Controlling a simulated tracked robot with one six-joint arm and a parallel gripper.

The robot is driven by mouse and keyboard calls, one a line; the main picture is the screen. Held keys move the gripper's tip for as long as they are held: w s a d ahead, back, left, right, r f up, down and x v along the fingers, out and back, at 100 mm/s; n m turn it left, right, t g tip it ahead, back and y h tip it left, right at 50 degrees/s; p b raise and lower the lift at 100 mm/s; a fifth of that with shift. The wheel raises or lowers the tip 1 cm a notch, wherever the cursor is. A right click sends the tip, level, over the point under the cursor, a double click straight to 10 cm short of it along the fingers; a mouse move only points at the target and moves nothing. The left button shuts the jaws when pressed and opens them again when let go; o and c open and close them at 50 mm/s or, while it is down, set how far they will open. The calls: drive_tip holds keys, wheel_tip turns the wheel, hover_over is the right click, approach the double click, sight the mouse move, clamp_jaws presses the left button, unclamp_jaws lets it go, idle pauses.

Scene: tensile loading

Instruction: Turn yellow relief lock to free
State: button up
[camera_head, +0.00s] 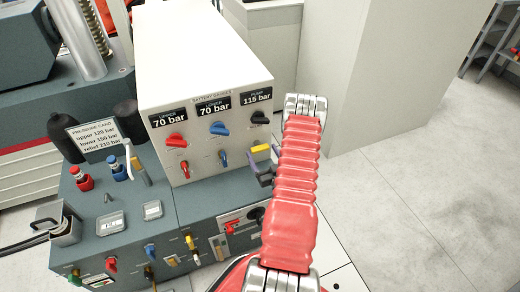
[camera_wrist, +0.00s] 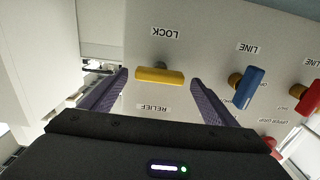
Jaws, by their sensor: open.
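The yellow relief lock (camera_wrist: 160,76) is a small bar handle on a light grey panel. In the wrist view it lies crosswise, with the label LOCK on one side and RELIEF on the other. It also shows in the head view (camera_head: 261,148) at the panel's right side. My gripper (camera_wrist: 158,80) is open, with one purple finger on each side of the yellow handle. It also shows in the head view (camera_head: 264,172), just below the handle.
A blue line handle (camera_wrist: 248,87) and a red handle (camera_wrist: 307,97) stand right of the yellow one. The gauge box (camera_head: 205,60) reads 70, 70 and 115 bar. A pressure card (camera_head: 95,136) stands at left. Open floor (camera_head: 420,190) lies at right.

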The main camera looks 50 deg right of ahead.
sight(261, 151)
drive_tip(key=shift+x, duration=1.7)
drive_tip(key=shift+c, duration=0.5)
drive_tip(key=c, duration=1)
